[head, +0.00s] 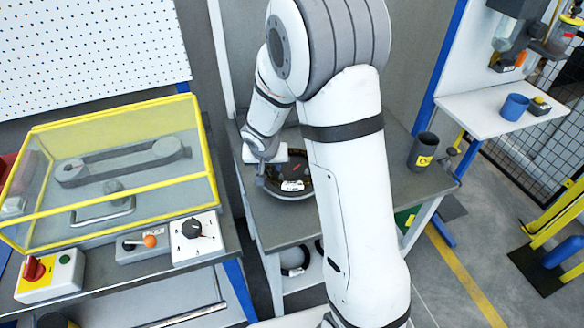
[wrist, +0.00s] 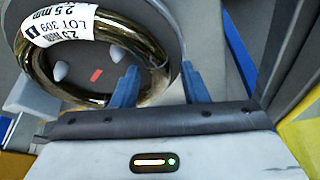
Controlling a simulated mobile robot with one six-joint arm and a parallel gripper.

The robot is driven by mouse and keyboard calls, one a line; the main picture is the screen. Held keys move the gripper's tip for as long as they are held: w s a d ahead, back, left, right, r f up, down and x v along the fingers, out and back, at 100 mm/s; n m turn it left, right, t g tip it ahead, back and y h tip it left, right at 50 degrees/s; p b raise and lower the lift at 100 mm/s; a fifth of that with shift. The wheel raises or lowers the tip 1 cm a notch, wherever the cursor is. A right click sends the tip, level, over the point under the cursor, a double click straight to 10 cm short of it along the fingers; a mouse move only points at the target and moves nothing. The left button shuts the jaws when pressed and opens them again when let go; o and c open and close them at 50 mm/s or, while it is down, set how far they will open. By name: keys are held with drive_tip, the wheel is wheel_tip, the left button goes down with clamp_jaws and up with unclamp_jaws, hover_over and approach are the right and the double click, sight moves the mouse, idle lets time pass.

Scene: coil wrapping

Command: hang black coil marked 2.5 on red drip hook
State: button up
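The coil (wrist: 75,90) is a glossy ring, dark brassy in the wrist view, with a white label (wrist: 60,26) reading "2.5 mm" and "LOT 309". It lies around a dark disc (wrist: 108,62) with pale pegs and a small red mark. In the head view the coil (head: 274,190) looks black on the grey bench, partly behind my arm. My gripper (wrist: 162,86) is open, its two blue fingers apart at the coil's near right side. The rim seems to run between them; contact cannot be told. The red drip hook is not visible.
The grey bench (head: 395,185) also holds a dark cup (head: 423,150) with a yellow label. On the left stand a yellow-framed clear case (head: 120,165) and control boxes (head: 195,238). A white shelf (head: 485,118) at upper right holds a blue cup (head: 514,107). Floor is open at right.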

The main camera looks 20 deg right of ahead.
clamp_jaws()
idle(0.5)
wheel_tip(320, 180, up, 10)
drive_tip(key=shift+p, duration=0.4)
